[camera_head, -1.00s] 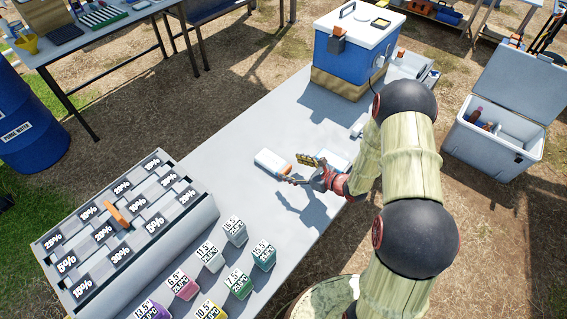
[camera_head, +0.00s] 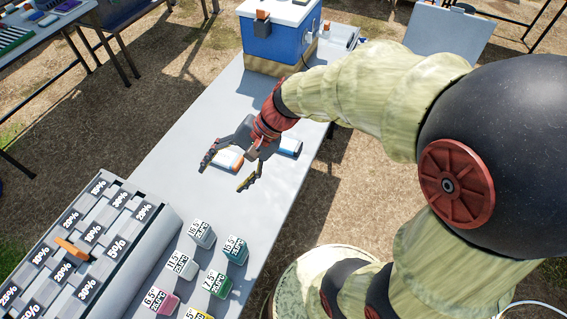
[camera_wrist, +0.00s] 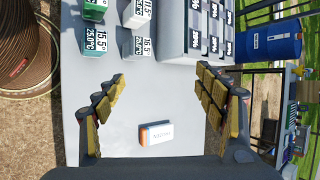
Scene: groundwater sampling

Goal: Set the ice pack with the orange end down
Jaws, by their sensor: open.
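The ice pack with the orange end (camera_head: 227,160) is a small white block lying flat on the grey table. In the wrist view the same pack (camera_wrist: 158,135) lies between the spread fingers, nearer the palm, with its orange end to the left. My gripper (camera_head: 228,172) is open above the pack, its fingers spread wide and touching nothing that I can see. In the wrist view my gripper (camera_wrist: 161,78) has clear space between the pads. A second pack with a blue end (camera_head: 290,147) lies to the right, partly hidden by my gripper.
A blue and white cooler (camera_head: 280,35) stands at the table's far end. Several labelled coloured bottles (camera_head: 202,234) stand near a rack of percentage-marked slots (camera_head: 92,250) with an orange piece in it. The table (camera_head: 190,130) is bare left of the packs.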

